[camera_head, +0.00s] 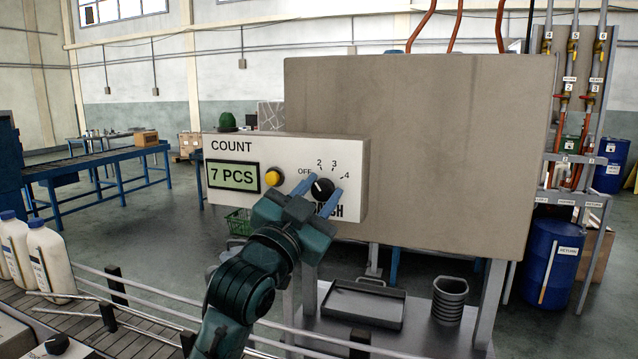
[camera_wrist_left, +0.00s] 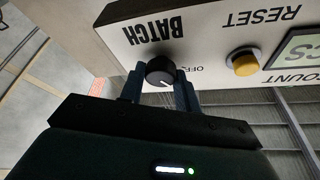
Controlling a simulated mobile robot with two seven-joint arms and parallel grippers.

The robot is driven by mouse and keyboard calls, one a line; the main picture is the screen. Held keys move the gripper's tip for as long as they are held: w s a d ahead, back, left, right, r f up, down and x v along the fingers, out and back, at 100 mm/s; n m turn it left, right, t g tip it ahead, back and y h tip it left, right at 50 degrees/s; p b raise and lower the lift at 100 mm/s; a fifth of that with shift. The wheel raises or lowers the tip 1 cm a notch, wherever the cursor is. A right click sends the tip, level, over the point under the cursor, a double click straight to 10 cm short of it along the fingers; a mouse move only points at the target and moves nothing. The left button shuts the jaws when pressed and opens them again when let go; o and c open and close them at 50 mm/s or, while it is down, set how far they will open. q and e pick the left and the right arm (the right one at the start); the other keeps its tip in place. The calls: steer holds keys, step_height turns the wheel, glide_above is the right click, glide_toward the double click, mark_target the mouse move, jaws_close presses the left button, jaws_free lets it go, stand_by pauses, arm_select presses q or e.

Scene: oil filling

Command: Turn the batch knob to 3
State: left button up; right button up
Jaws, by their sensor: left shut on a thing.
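The black batch knob (camera_head: 322,188) sits on the white front of the control panel (camera_head: 345,155), with OFF, 2, 3 and 4 printed around it. Its white mark points up and left, toward OFF. My left gripper (camera_head: 319,191) reaches up from below, its blue fingers on either side of the knob, shut on it. The left wrist view shows the knob (camera_wrist_left: 160,72) upside down between the two fingers (camera_wrist_left: 159,88), its mark toward the OFF label. The gripper covers part of the BATCH lettering in the head view. My right gripper is not in view.
A yellow button (camera_head: 273,177) and a display (camera_head: 233,177) reading 7 PCS are left of the knob. A large grey box (camera_head: 420,140) stands behind the panel. White bottles (camera_head: 50,258) stand on the conveyor at left. A dark tray (camera_head: 362,303) lies below.

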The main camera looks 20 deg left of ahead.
arm_select(q)
steer(key=m+h, duration=0.1)
steer(key=m, duration=0.1)
steer(key=m+g+h, duration=0.1)
steer(key=m, duration=0.2)
steer(key=shift+a+r+p, duration=0.1)
steer(key=shift+r+p, duration=0.05)
steer(key=shift+p, duration=0.25)
steer(key=m+g, duration=0.2)
steer(key=m, duration=0.2)
steer(key=shift+h, duration=0.4)
steer(key=shift+m+g, duration=0.6)
steer(key=shift+m, duration=1.1)
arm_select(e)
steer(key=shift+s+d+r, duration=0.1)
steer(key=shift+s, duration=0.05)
arm_select(q)
steer(key=o, duration=0.9)
steer(key=shift+o, duration=0.2)
